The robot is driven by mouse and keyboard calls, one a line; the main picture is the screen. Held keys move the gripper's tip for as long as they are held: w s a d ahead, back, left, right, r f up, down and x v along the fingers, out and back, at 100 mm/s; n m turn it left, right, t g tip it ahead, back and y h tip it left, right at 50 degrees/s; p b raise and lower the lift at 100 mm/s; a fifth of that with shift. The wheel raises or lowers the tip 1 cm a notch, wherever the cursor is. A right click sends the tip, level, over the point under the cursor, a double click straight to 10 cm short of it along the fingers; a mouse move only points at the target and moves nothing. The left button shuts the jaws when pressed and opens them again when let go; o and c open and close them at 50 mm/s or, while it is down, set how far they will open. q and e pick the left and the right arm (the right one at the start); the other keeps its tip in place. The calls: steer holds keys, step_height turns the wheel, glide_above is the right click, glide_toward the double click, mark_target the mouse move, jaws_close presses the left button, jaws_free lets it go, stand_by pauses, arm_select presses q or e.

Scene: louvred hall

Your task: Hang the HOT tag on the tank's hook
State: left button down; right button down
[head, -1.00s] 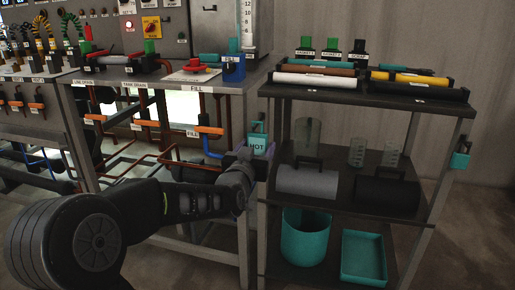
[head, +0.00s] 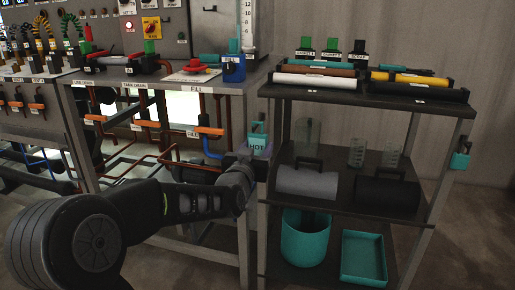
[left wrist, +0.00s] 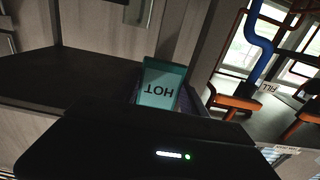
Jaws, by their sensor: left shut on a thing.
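The teal HOT tag (head: 258,145) is upright in the head view, between the bench and the dark shelf rack. My left gripper (head: 254,155) is shut on its lower part. In the left wrist view the HOT tag (left wrist: 160,88) stands beyond the dark gripper body, its lettering upside down, its lower edge hidden. A grey tank-like housing (head: 215,25) with a white level scale (head: 248,22) stands behind the bench at the top. My right gripper is not in view.
The shelf rack (head: 345,100) stands close right of the tag, with rolls on top and teal containers below. Another teal tag-like piece (head: 460,160) hangs on its right side. The bench (head: 160,80) and orange-handled pipes (head: 205,130) are to the left.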

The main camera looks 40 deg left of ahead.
arm_select(q)
steer(key=shift+r, duration=0.15)
steer(key=shift+r+p, duration=0.4)
steer(key=shift+r, duration=0.25)
steer(key=shift+s, duration=0.15)
steer(key=shift+s+d+b, duration=0.25)
steer(key=shift+s+b, duration=0.05)
steer(key=shift+s, duration=0.35)
steer(key=b+v, duration=0.1)
steer(key=v, duration=0.9)
steer(key=shift+b, duration=0.3)
steer(key=shift+w+d, duration=0.1)
steer(key=shift+w, duration=0.05)
